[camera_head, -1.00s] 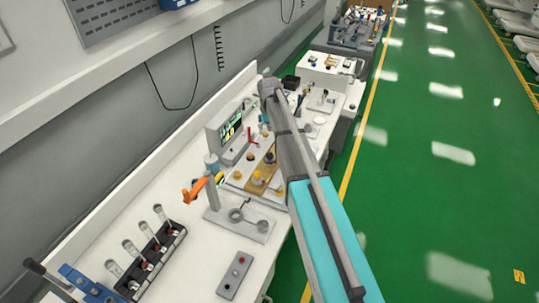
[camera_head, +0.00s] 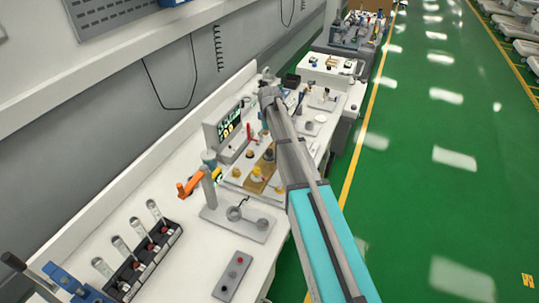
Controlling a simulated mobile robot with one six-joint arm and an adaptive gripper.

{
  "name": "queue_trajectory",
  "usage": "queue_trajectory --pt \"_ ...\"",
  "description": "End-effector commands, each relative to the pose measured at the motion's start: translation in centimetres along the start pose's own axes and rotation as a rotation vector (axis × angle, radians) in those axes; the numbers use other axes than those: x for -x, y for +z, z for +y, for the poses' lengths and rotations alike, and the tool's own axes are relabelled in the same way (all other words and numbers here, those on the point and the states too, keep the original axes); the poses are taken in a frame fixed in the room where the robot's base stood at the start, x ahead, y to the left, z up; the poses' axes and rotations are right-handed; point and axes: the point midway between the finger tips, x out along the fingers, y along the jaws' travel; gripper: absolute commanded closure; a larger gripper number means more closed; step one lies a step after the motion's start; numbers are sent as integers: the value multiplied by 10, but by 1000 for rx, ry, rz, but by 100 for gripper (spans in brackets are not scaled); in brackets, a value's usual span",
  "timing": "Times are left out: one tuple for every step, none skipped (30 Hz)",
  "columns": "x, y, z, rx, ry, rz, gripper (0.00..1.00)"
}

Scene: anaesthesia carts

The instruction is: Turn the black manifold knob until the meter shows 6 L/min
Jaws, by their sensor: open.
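The meter (camera_head: 229,122) is a grey box with a dark screen, left of the far end of my arm. It shows green marks above yellow digits, too small to read surely. In front of it a pale panel carries several knobs on a tan strip. A dark knob (camera_head: 269,155) sits at the strip's far end and may be the black manifold knob; I cannot be sure. Yellow knobs (camera_head: 257,171) are nearer. My arm reaches over the bench from the lower right, its far end beyond the panel. My gripper's fingers cannot be made out; the arm hides that spot.
An orange-armed post (camera_head: 190,187) and a grey plate with a ring (camera_head: 250,224) stand nearer. A rack of tubes (camera_head: 148,262) is at the lower left, beside a small box with buttons (camera_head: 233,275). The green floor on the right is clear.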

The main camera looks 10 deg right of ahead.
Motion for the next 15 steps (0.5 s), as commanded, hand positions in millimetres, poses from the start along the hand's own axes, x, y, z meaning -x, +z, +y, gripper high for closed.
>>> queue_trajectory --pt "-8 0 0 0 0 0 21" --pt "-10 0 0 0 0 0 21" --pt "-13 0 0 0 0 0 21" --pt "-15 0 0 0 0 0 21" --pt "-18 0 0 0 0 0 21" --pt "-21 0 0 0 0 0 21" --pt "-23 0 0 0 0 0 21" --pt "-25 0 0 0 0 0 21" --pt "-28 0 0 0 0 0 21" --pt "-30 0 0 0 0 0 21" --pt "-32 0 0 0 0 0 21" --pt "-35 0 0 0 0 0 21" --pt "-38 0 0 0 0 0 21" --pt "-40 0 0 0 0 0 21" --pt "-43 0 0 0 0 0 21"
